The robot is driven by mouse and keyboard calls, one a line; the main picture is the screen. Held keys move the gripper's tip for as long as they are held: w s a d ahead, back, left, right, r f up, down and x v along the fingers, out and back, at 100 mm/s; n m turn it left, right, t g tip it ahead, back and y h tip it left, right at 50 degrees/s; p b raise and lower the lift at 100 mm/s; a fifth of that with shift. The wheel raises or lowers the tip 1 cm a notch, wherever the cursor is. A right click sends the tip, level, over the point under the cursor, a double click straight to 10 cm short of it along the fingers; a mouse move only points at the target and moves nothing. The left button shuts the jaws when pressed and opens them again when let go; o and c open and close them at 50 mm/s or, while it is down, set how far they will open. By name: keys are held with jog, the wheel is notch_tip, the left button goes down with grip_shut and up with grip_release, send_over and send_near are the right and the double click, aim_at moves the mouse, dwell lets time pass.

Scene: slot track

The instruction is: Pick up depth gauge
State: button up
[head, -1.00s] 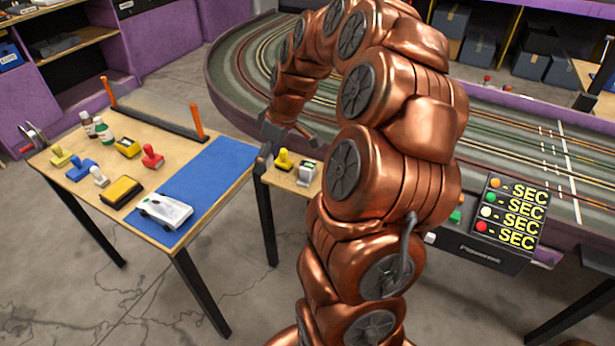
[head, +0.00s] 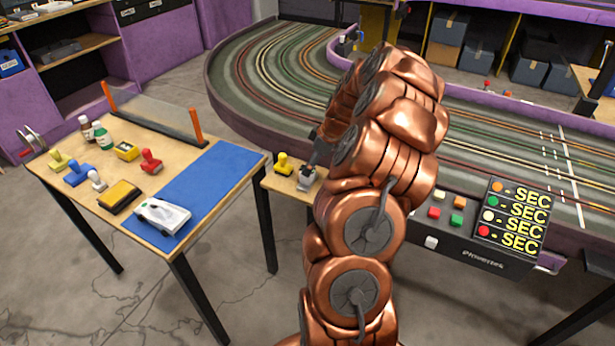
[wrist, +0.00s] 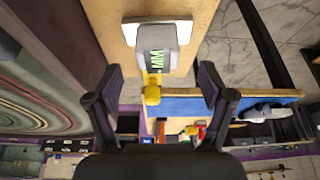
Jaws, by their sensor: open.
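The depth gauge (wrist: 156,42) is a grey block with a green "MM" display and a white base. In the wrist view it stands on a wooden shelf at the top middle, beyond and between my fingertips. In the head view the gauge (head: 306,182) is on the small shelf beside the track, its upper part covered by my gripper. My gripper (wrist: 160,82) is open and empty, its fingers apart on either side of the view. In the head view my gripper (head: 318,152) hangs just above the gauge. I see no contact.
A yellow knobbed tool (head: 283,163) stands close left of the gauge; it also shows in the wrist view (wrist: 152,92). The table (head: 212,215) with a blue mat (head: 205,185) and a white car (head: 162,216) is to the left. The purple-edged track (head: 225,110) rises behind.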

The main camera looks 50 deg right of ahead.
jog(key=shift+p+x, duration=0.5)
jog(key=shift+x, duration=1.75)
jog(key=shift+w+d, duration=0.15)
jog(key=shift+c, duration=0.3)
jog(key=c, duration=1.3)
